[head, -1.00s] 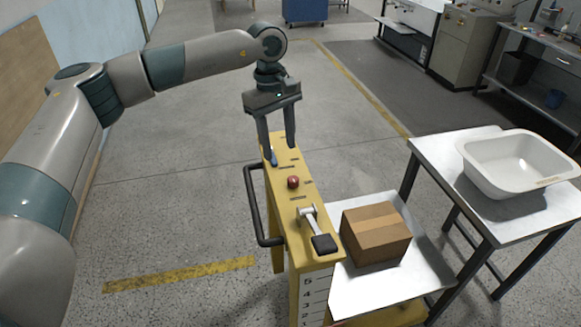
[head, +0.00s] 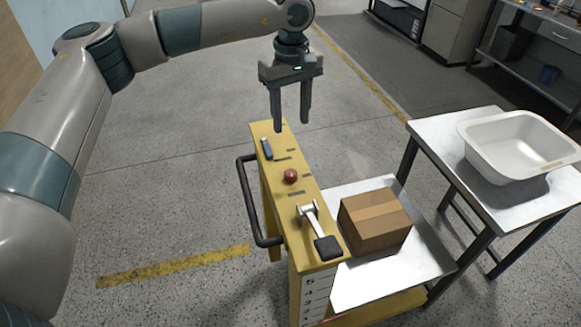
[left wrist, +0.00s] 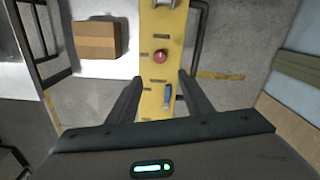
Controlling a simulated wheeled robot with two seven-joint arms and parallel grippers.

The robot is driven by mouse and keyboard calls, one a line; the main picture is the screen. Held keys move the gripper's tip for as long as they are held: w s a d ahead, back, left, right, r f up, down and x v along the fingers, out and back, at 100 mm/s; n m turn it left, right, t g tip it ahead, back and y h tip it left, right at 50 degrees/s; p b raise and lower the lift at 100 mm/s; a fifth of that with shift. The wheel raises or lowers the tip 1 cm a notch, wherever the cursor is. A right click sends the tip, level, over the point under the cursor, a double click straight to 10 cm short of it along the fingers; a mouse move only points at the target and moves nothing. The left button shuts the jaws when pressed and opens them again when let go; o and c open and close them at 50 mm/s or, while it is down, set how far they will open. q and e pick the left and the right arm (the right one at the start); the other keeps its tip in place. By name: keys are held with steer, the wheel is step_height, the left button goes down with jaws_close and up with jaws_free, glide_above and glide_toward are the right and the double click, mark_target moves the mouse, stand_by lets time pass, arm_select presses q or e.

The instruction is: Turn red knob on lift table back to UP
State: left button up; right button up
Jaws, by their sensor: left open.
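The red knob (head: 290,176) is a small round ball on the yellow top panel of the lift table (head: 303,258), between a blue-handled switch and a grey lever. Dark label marks lie beside it, too small to read. My left gripper (head: 291,124) is open and empty, pointing down above the far end of the panel, apart from the knob. In the left wrist view its fingers (left wrist: 158,82) stand either side of the panel. My right gripper is not in view.
A blue-handled switch (head: 267,149) and a grey lever with black pad (head: 315,228) share the panel. A black handle rail (head: 246,205) runs along its left side. A cardboard box (head: 375,222) sits on the lift platform. A white tub (head: 520,146) stands on a side table.

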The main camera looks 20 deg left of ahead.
mark_target(290, 172)
arm_select(q)
step_height(290, 172, down, 16)
steer(key=p, duration=0.7)
steer(key=shift+a, duration=0.1)
steer(key=shift+f+p, duration=0.4)
steer(key=shift+f, duration=0.4)
steer(key=shift+w, duration=0.1)
steer(key=c, duration=1.1)
steer(key=shift+o, duration=0.2)
